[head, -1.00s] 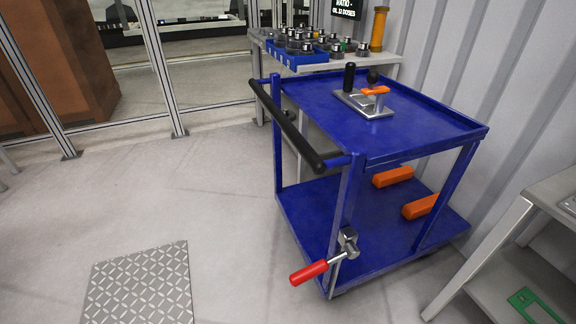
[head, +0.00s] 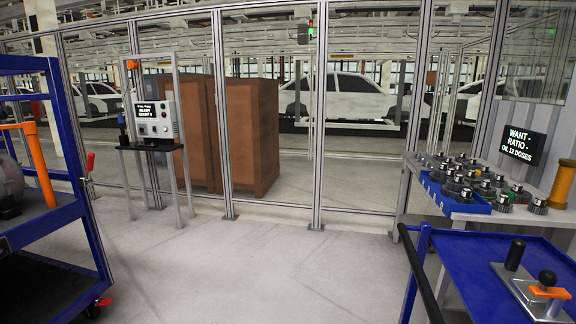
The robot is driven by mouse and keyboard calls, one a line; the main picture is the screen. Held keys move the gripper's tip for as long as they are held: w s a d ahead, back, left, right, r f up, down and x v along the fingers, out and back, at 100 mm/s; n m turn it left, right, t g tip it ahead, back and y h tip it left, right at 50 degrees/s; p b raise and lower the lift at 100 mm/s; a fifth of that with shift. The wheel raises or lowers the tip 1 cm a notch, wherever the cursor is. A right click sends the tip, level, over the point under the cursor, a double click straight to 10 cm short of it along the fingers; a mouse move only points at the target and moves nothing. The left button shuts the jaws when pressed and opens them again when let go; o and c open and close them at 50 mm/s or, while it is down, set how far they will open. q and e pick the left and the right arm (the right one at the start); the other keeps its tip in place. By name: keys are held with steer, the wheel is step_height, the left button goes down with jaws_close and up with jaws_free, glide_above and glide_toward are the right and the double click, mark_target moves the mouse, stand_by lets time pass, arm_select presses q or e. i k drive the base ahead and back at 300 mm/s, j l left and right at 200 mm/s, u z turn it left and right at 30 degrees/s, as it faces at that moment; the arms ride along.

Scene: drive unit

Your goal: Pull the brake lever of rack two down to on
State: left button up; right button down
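A blue rack (head: 75,150) stands at the left edge, cut off by the frame. A small red-handled lever (head: 89,162) is on its right post and points up. A second blue cart (head: 470,250) with a black push bar (head: 422,277) is at the lower right. Its lower part is out of view, and no red lever shows on it. I see no marking that tells which one is rack two. Neither of my grippers is in view.
A bench with a blue tray (head: 458,201) of several metal parts and a screen (head: 522,146) stands at the right. A stand with a control box (head: 155,120) is near the fence. Brown cabinets (head: 252,135) stand beyond it. The middle floor (head: 260,265) is clear.

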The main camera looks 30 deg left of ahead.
mark_target(88, 181)
steer(key=u, duration=2.25)
